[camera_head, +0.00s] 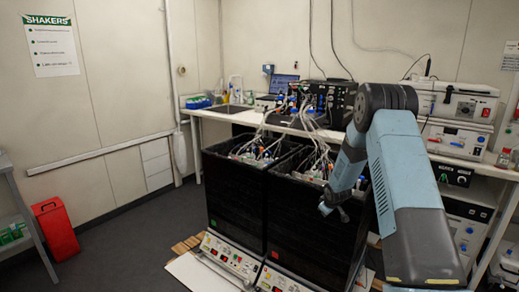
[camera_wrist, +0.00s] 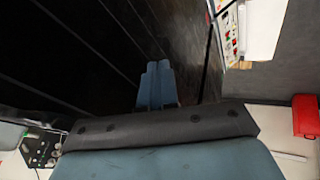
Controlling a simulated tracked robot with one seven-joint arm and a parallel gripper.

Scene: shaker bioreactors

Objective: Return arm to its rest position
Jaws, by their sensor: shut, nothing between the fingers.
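My arm, blue-grey and black, rises at the right of the head view and bends down at a black joint toward the shakers. My gripper (camera_head: 335,207) hangs beside the upper part of the right black shaker bioreactor (camera_head: 308,222), in front of it in the picture. In the wrist view my gripper's two blue fingers (camera_wrist: 156,84) lie side by side, shut, with nothing visible between them. A dark panelled surface fills the wrist view's upper left. Whether the gripper touches the shaker cannot be told.
The left black shaker (camera_head: 234,200) stands beside the right one, with tubes and bottles on top. A bench with a sink (camera_head: 228,109) and instruments (camera_head: 462,138) runs behind. A red container (camera_head: 56,229) stands at left. Grey floor (camera_head: 125,255) is open at front left.

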